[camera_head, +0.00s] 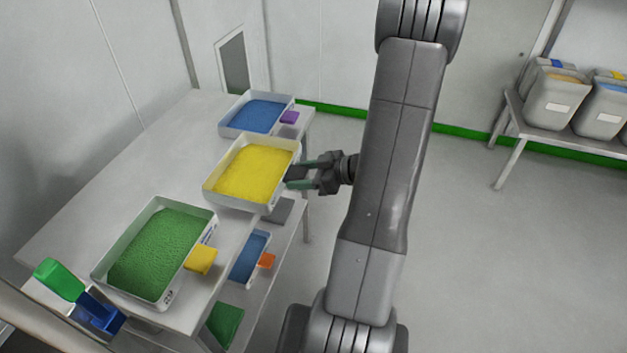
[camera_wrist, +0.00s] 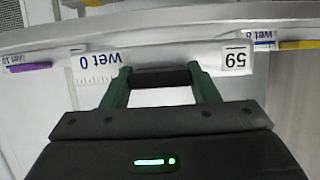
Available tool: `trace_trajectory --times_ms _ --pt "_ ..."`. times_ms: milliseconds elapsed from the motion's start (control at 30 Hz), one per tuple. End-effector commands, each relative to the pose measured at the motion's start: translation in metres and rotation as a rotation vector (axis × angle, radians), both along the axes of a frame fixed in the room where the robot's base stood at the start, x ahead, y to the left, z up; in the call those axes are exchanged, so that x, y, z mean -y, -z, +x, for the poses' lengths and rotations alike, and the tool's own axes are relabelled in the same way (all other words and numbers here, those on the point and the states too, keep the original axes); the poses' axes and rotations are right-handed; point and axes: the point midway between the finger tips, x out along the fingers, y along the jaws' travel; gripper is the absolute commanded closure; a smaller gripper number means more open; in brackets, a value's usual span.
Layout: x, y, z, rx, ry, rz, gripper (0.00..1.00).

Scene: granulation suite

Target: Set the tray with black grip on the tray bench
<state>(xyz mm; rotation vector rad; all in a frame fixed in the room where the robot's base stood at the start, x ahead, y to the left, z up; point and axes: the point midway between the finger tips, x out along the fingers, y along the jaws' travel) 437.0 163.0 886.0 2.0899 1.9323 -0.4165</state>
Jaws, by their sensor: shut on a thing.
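The tray with the black grip (camera_head: 235,203) holds yellow granules and is at the middle of the white bench top (camera_head: 130,175), level or nearly so. I cannot tell whether its underside touches the bench. My gripper (camera_head: 292,180) reaches it from the right and is shut on its grip. In the wrist view the black grip (camera_wrist: 161,77) lies between the two green fingers of my gripper (camera_wrist: 163,85). Labels "wet 0" and "59" flank the grip there. The tray's far side is hidden in the wrist view.
A blue-filled tray with a purple grip (camera_head: 289,117) stands behind, and a green-filled tray with a yellow grip (camera_head: 201,260) in front. A lower shelf bears more trays, one with an orange grip (camera_head: 266,261). A green-and-blue scoop (camera_head: 60,279) is front left. Bins (camera_head: 556,102) stand far right.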

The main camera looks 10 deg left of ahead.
Motion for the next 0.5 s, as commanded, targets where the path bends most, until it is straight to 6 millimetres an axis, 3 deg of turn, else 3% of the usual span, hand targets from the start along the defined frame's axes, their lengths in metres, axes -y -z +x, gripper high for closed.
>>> trace_trajectory --times_ms 500 --pt "-0.053 0.002 0.003 0.002 -0.003 0.001 0.77"
